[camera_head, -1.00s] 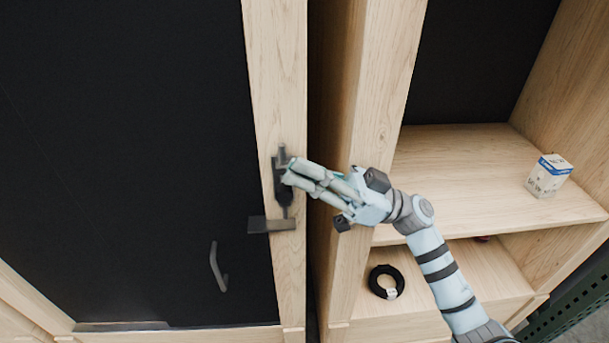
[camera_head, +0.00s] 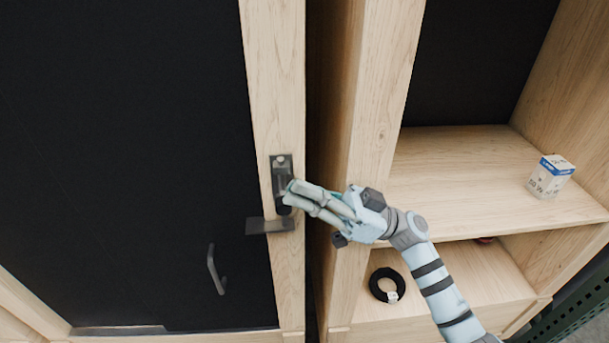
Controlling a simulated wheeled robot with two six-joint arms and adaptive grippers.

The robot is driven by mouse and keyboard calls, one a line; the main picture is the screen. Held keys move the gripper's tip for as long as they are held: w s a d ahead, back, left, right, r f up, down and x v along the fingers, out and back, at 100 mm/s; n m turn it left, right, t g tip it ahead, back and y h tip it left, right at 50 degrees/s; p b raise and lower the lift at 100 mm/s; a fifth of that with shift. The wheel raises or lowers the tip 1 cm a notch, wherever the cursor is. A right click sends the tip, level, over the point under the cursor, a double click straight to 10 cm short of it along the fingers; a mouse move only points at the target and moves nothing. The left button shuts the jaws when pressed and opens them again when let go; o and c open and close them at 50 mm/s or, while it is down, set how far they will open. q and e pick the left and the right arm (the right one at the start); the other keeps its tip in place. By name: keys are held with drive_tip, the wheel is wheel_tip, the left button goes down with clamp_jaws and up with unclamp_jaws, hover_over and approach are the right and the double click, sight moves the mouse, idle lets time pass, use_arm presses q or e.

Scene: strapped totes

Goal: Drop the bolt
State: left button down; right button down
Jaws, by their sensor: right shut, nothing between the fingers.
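The bolt (camera_head: 281,172) is a dark metal fitting mounted on the pale wooden stile of the black-panelled door (camera_head: 130,160). A dark flat plate (camera_head: 268,226) sticks out to the left just below it. My right gripper (camera_head: 287,197) is shut, with its fingertips at the lower part of the bolt. The fingertips hide some of the bolt, and I cannot tell whether they touch it. My left gripper is not in view.
A dark handle (camera_head: 216,270) sits low on the black panel. To the right is an open wooden shelf unit (camera_head: 460,180) with a small white and blue box (camera_head: 550,177) and a black ring-shaped coil (camera_head: 386,285). A narrow gap separates door and shelf unit.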

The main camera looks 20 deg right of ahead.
wheel_tip(320, 180, up, 4)
drive_tip(key=p, duration=0.5)
drive_tip(key=b+v, duration=0.6)
drive_tip(key=v, duration=1.4)
drive_tip(key=shift+d, duration=0.4)
drive_tip(key=shift+s+f, duration=0.1)
drive_tip(key=shift+s, duration=0.1)
